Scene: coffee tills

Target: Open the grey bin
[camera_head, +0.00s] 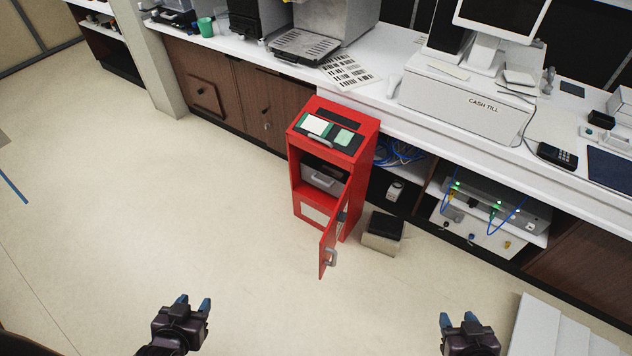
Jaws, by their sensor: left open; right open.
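A red cabinet (334,150) stands on the floor against the counter, with its hinged red door (328,238) swung open toward me. Inside its upper compartment is a grey box (323,173) with a light handle on its front, which I take to be the grey bin; its sides and back are hidden by the cabinet. I cannot tell whether its lid or drawer is closed. My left gripper (194,302) is open and empty, low and left of the cabinet. My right gripper (458,320) is open and empty, low and right of the door.
The white counter (370,90) runs behind the cabinet, carrying a cash till (465,102). A small dark-topped box (381,242) sits on the floor right of the door. White panels (548,325) stand at lower right. The floor (150,210) left and in front is clear.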

